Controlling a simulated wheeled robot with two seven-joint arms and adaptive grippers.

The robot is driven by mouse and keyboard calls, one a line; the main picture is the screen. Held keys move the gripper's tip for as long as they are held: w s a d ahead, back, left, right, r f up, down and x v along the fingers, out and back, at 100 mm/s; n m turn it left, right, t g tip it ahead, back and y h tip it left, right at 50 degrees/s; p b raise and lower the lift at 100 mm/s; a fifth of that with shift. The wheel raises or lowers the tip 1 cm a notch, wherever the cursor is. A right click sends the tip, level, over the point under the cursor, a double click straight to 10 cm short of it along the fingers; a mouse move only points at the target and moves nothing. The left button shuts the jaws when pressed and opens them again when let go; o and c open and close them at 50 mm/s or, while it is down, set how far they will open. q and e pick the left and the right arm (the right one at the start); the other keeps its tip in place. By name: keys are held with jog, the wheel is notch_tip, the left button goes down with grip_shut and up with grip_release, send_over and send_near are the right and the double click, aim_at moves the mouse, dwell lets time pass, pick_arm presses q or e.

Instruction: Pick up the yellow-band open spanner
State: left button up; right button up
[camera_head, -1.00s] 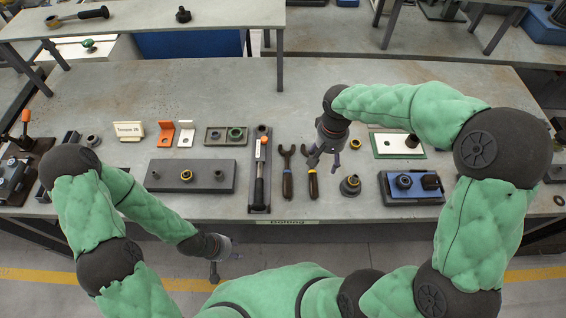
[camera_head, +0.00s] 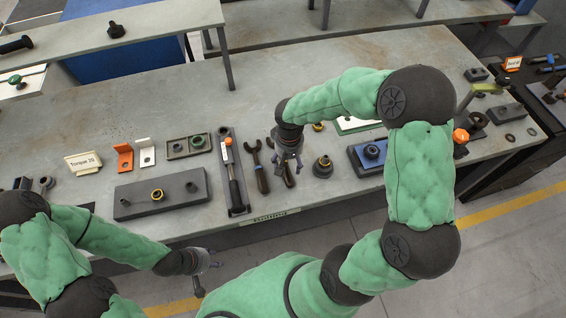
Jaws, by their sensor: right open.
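Two dark open spanners lie side by side on the grey bench, in the middle of the head view. The right one, the yellow-band open spanner (camera_head: 288,178), is partly hidden under my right gripper, and its band is hard to make out. The other spanner (camera_head: 257,168) lies just left of it, its open jaw toward the back. My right gripper (camera_head: 290,164) points down over the upper part of the yellow-band spanner, open, with nothing seen in it. My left gripper (camera_head: 208,278) hangs low in front of the bench edge, away from the spanners; its jaws are too small to judge.
A torque wrench in a tray (camera_head: 226,150) lies left of the spanners. A dark block with a yellow ring (camera_head: 125,204) is farther left. A ringed dark fitting (camera_head: 323,171) and a blue fixture (camera_head: 352,160) stand to the right. The bench behind is mostly clear.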

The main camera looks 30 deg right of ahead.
aim_at(288, 168)
notch_tip(288, 168, down, 4)
jog(key=shift+a+r+b, duration=0.15)
jog(key=shift+b, duration=0.2)
grip_shut()
jog(key=shift+r, duration=0.1)
jog(key=shift+r, duration=0.1)
